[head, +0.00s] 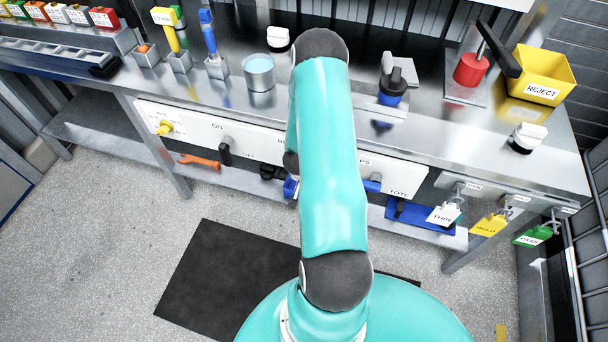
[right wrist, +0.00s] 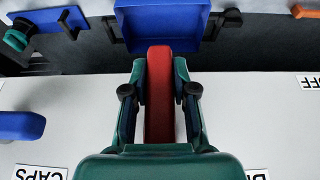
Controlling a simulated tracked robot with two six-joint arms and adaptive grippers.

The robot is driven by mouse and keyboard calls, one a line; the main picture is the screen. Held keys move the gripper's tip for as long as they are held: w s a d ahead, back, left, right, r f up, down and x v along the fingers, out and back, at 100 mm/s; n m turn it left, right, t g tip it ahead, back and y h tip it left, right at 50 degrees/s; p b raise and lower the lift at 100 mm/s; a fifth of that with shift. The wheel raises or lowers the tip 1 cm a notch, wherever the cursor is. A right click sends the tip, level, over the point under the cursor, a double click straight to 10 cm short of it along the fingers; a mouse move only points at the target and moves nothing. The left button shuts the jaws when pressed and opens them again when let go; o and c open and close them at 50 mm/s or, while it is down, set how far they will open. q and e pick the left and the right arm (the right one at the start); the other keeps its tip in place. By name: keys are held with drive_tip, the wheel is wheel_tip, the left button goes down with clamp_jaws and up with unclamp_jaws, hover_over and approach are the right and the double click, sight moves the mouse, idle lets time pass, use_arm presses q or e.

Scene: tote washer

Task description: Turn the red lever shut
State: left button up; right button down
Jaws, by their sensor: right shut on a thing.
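The red lever (right wrist: 159,95) shows in the right wrist view, standing out from a pale panel and running up and down the picture. My right gripper (right wrist: 159,98) has one green and black finger on each side of it and is shut on it. In the head view the lever and the right gripper are hidden behind my teal arm. The white panel (head: 408,177) shows on both sides of that arm. My left gripper is in neither view.
A black handle (head: 225,152) and a yellow knob (head: 164,128) sit left on the panel. In the right wrist view a blue bin (right wrist: 170,22) lies beyond the lever, and a blue handle (right wrist: 20,126) is at the left. Coloured tags hang at the right, including a yellow one (head: 488,225).

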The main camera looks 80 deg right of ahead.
drive_tip(key=shift+s+d+r, duration=0.1)
drive_tip(key=shift+d+r, duration=0.05)
drive_tip(key=shift+d, duration=0.2)
drive_tip(key=c, duration=0.9)
unclamp_jaws()
drive_tip(key=shift+a, duration=0.15)
drive_tip(key=shift+a, duration=0.1)
drive_tip(key=v, duration=1.1)
drive_tip(key=shift+a+r, duration=0.2)
drive_tip(key=shift+r, duration=0.15)
